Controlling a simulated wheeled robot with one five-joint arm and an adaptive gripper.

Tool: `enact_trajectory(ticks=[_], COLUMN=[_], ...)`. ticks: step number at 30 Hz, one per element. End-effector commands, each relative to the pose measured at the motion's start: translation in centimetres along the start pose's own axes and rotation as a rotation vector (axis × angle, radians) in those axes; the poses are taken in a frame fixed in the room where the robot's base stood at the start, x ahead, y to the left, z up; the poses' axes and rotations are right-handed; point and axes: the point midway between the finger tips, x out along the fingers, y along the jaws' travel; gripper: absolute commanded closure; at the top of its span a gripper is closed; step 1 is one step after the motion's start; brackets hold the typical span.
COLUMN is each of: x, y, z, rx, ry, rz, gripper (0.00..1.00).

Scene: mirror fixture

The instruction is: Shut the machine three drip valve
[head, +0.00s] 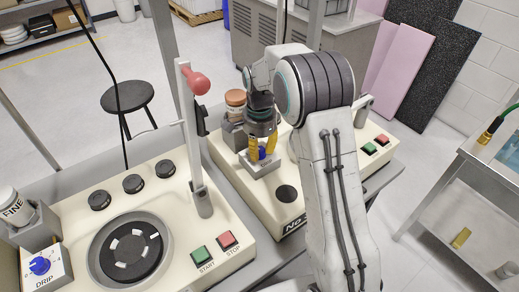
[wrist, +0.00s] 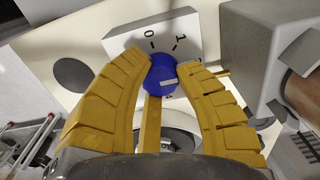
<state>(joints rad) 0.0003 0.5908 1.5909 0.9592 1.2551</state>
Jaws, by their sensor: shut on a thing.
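A blue valve knob (wrist: 160,76) sits on a grey block (wrist: 150,38) marked 0 and 1. A short pale mark shows on the knob; I cannot tell exactly which number it points to. My gripper (wrist: 164,64) has its two yellow fingers closed on either side of the knob. In the head view, my gripper (head: 262,146) reaches down to this grey valve block (head: 262,166) on the farther cream machine (head: 228,157). That machine's label (head: 293,223) reads "No", and my arm hides the rest.
A nearer cream machine (head: 215,262) has a lever with a red knob (head: 198,83) standing upright left of my arm. Its own blue DRIP knob (head: 40,265) is at lower left. A jar with an orange lid (head: 235,98) stands close behind my gripper. A metal cart (head: 470,180) is at right.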

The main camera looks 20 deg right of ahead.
Motion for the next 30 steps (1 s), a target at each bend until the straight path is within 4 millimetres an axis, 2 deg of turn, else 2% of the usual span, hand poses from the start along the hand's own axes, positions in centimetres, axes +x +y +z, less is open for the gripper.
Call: enact_trajectory(ticks=[11, 30], x=[0.15, 0.19], y=[0.01, 0.04], z=[0.01, 0.03], rx=[-0.138, -0.731], ry=[-0.001, -0.002], rz=[0.001, 0.002], gripper=[1.0, 1.0])
